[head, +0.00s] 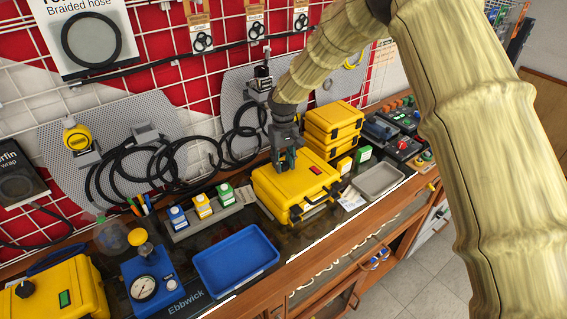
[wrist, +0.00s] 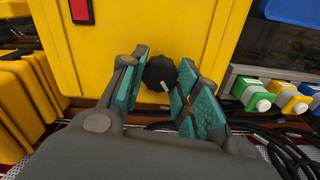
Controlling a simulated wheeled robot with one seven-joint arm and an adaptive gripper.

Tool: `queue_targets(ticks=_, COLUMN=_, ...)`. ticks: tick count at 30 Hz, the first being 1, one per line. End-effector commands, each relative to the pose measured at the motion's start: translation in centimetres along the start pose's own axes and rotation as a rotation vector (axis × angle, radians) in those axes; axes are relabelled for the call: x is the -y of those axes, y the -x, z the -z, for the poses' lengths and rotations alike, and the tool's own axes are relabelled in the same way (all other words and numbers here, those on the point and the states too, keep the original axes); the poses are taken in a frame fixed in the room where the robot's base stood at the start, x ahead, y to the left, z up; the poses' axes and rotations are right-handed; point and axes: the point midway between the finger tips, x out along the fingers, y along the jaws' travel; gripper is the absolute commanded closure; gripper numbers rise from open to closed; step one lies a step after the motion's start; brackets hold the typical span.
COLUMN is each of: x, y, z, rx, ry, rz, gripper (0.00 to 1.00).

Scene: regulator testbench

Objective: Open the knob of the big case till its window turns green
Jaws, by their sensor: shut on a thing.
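The big yellow case (head: 283,191) lies on the bench in the middle of the head view. Its small window (head: 315,169) is red. The window also shows red in the wrist view (wrist: 81,11), at the top left. My gripper (head: 286,163) points down onto the case's top, near its back left edge. In the wrist view, the black round knob (wrist: 160,72) with a white mark sits between the teal finger pads of my gripper (wrist: 163,78), which is shut on it. The knob is hidden in the head view.
Smaller stacked yellow cases (head: 331,123) stand close behind, to the right. A grey tray (head: 399,178) lies to the right. Labelled bottles (head: 202,205) and a blue tray (head: 237,264) are to the left. Another yellow case (head: 88,288) with a green window is far left.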

Motion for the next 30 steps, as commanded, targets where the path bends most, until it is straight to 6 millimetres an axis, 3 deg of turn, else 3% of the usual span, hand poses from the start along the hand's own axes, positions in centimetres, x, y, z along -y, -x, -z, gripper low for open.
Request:
queue_targets(ticks=21, x=-0.1, y=0.08, z=0.03, rx=-0.001, ry=0.669, rz=-0.001, gripper=0.92)
queue_targets(ticks=30, x=-0.09, y=0.13, z=0.06, rx=-0.002, ry=0.876, rz=-0.001, gripper=0.92)
